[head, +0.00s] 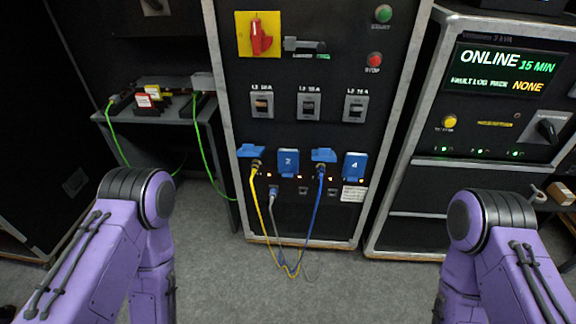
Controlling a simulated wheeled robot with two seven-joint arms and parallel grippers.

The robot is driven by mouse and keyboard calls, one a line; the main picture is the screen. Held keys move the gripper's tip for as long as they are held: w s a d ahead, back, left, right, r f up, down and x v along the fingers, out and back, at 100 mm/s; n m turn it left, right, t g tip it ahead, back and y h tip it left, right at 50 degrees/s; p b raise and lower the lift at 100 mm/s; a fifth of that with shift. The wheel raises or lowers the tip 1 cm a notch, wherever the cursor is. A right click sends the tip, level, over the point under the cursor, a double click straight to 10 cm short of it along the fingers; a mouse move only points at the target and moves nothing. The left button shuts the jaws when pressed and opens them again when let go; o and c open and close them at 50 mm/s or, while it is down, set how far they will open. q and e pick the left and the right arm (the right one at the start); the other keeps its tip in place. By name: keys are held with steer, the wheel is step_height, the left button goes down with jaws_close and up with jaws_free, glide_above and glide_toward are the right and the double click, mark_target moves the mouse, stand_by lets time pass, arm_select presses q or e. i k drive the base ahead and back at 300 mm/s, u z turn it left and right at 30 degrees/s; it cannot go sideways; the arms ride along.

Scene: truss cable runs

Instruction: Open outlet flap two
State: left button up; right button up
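Outlet flap two (288,162) is a blue cover marked "2" on the lower front of the middle black cabinet. It is shut. To its left, outlet one (250,152) has its blue flap raised and a plug with a yellow cable in it. To its right, outlet three (323,156) has its flap raised and a plug with a blue cable in it. Outlet flap four (355,165) is shut. My purple arms come in at the lower left and lower right, well apart from the outlets. Neither gripper shows in the head view.
Yellow and blue cables (292,268) hang in loops before the cabinet, with a grey cable (273,205) between them. Above are breakers (308,104) and a red rotary switch (260,36). A UPS unit (506,85) stands right, a shelf (170,110) left. The grey floor between my arms is clear.

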mark_target(287, 160)
steer(key=z, duration=0.5)
steer(key=k, duration=0.55)
steer(key=z, duration=0.95)
steer(key=i, duration=0.45)
steer(key=u, duration=0.65)
steer(key=i, duration=0.75)
steer(key=u, duration=0.85)
